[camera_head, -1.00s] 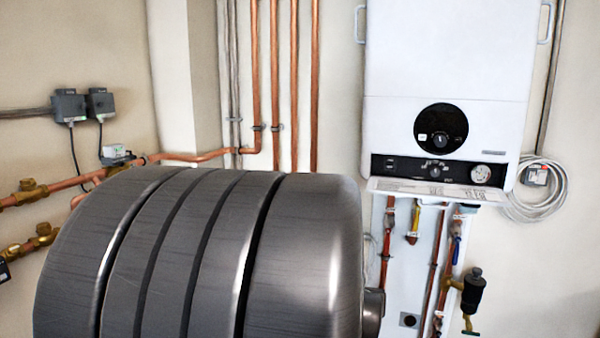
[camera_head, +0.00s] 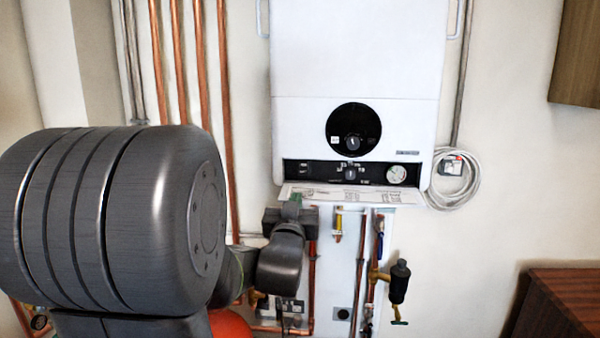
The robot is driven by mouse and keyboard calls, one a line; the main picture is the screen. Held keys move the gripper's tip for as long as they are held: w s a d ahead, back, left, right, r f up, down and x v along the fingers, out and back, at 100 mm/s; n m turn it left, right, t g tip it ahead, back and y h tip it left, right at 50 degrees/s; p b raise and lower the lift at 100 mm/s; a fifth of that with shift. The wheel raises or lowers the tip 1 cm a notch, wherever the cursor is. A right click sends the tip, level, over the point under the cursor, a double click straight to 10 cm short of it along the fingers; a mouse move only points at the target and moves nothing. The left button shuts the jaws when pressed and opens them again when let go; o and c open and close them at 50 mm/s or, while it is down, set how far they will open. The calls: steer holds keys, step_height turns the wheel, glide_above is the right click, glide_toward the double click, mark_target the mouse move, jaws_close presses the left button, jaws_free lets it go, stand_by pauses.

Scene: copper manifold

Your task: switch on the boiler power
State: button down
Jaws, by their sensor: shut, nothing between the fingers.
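The white boiler (camera_head: 355,60) hangs on the wall at the upper middle. A round black dial with a knob (camera_head: 352,142) sits on its lower front. Below is a black control strip with a small dark switch-like piece (camera_head: 304,168) at left, a knob (camera_head: 350,173) in the middle and a round white gauge (camera_head: 396,174) at right. The switch's position is too small to tell. My gripper (camera_head: 291,213) is below the strip's left end, seen from behind and small. It looks shut and empty; its fingertips are hard to make out. I cannot tell whether it touches the boiler.
A printed white flap (camera_head: 345,193) juts out under the strip. Pipes and a black-bodied valve (camera_head: 399,281) are below it. A coiled grey cable with a small box (camera_head: 452,165) hangs at right. Copper pipes (camera_head: 203,70) run at left. A brown wooden cabinet (camera_head: 555,305) stands lower right.

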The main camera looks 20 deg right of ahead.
mark_target(303, 164)
steer(key=shift+w, duration=0.1)
steer(key=p+x, duration=0.4)
steer(key=x, duration=0.9)
steer(key=shift+w+d, duration=0.2)
steer(key=shift+w, duration=0.15)
steer(key=shift+w+r+g+y+p, duration=0.15)
steer(key=shift+r+g+y+p, duration=0.3)
steer(key=shift+r+p, duration=0.55)
steer(key=shift+d+r+g+y+p, duration=0.2)
steer(key=shift+g+p, duration=0.45)
steer(key=shift+p, duration=0.55)
steer(key=shift+a+f, duration=0.1)
steer(key=shift+f, duration=0.3)
steer(key=shift+b, duration=0.35)
